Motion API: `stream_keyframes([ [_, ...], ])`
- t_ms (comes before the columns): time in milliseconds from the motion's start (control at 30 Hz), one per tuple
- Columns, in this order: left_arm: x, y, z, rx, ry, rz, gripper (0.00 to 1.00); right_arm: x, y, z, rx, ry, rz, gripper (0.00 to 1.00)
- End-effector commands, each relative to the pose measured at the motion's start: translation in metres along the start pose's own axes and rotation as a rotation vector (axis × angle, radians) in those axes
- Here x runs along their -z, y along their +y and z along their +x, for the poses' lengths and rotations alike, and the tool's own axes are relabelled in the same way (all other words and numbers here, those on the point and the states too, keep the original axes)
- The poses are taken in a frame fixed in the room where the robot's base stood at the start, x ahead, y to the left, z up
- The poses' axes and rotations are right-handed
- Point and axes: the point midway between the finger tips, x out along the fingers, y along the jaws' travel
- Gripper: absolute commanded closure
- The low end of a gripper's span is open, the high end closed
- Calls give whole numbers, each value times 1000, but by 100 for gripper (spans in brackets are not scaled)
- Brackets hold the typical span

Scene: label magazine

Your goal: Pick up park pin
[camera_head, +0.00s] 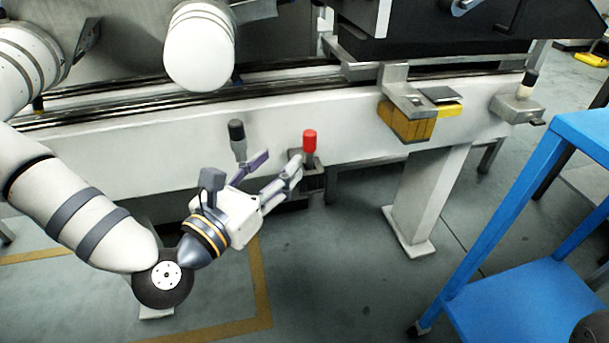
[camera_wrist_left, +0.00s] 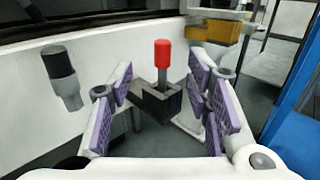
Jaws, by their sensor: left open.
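A pin with a red cap (camera_head: 310,142), which I take for the park pin, stands upright in a dark holder (camera_head: 312,176) on the front of the white machine beam. In the left wrist view the red-capped pin (camera_wrist_left: 162,54) and its dark block (camera_wrist_left: 156,102) show centrally between the finger pads. My left gripper (camera_head: 278,165) is open and empty, just left of the pin and holder in the head view. Its purple-padded fingers (camera_wrist_left: 160,84) point towards the pin, with no visible grip on it. My right gripper is not in view.
A yellow block (camera_head: 406,122) hangs on the beam (camera_head: 170,150). A blue cart (camera_head: 520,290) stands at right. Floor between is clear.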

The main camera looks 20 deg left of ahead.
Motion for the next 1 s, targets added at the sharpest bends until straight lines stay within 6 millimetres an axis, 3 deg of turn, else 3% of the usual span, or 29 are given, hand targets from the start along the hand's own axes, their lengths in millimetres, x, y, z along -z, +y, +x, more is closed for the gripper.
stream_keyframes([
  [100,-3,-2,28,4,-3,4,55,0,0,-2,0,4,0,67],
  [500,-2,-5,94,5,4,7,55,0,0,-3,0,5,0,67],
  [600,-2,-5,104,5,5,6,55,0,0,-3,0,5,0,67],
  [800,-2,-5,106,4,7,5,55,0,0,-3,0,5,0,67],
  [867,-1,-5,106,4,7,5,65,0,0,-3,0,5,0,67],
  [1000,-1,-5,106,4,7,5,96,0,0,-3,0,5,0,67],
])
